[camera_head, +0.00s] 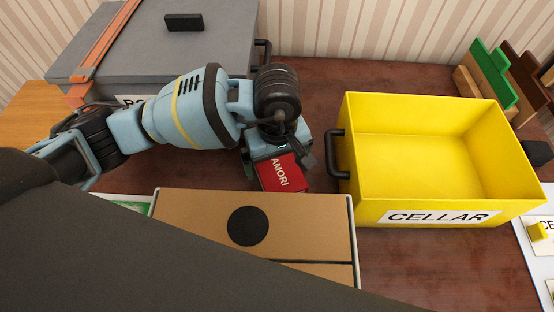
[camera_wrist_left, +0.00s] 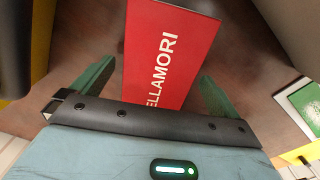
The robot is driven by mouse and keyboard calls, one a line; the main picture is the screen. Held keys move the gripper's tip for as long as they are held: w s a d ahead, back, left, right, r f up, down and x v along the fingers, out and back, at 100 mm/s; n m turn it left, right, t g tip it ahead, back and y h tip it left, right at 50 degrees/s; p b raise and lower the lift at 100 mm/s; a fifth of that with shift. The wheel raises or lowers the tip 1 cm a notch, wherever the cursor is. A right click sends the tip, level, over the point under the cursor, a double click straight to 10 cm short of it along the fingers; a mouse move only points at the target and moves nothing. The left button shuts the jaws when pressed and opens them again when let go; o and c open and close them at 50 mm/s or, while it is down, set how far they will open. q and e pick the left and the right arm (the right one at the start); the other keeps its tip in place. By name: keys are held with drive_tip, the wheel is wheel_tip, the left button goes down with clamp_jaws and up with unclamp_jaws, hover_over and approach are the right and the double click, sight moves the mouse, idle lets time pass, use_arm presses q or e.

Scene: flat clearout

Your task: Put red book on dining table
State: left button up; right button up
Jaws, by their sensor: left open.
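The red book (camera_head: 284,173) shows its cover, with white lettering ending in "AMORI", on the dark wooden table (camera_head: 410,255) between the cardboard box and the yellow crate. My left gripper (camera_head: 279,158) is over the book's far end, with its jaws open. In the left wrist view the red book (camera_wrist_left: 170,50) lies between the two green fingers, with a gap visible on the right side. Part of the book is hidden by the gripper. I cannot tell whether the book touches the tabletop. My right gripper is not in view.
A yellow crate (camera_head: 345,205) labelled "CELLAR" stands right of the book. A cardboard box (camera_head: 305,215) with a black disc is in front. A grey lidded box (camera_head: 215,45) stands behind my left arm. Files or boards (camera_head: 490,75) stand at back right.

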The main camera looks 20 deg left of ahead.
sight(278, 166)
use_arm(q)
wheel_tip(278, 166, up, 12)
drive_tip(key=shift+f, duration=0.2)
idle(0.6)
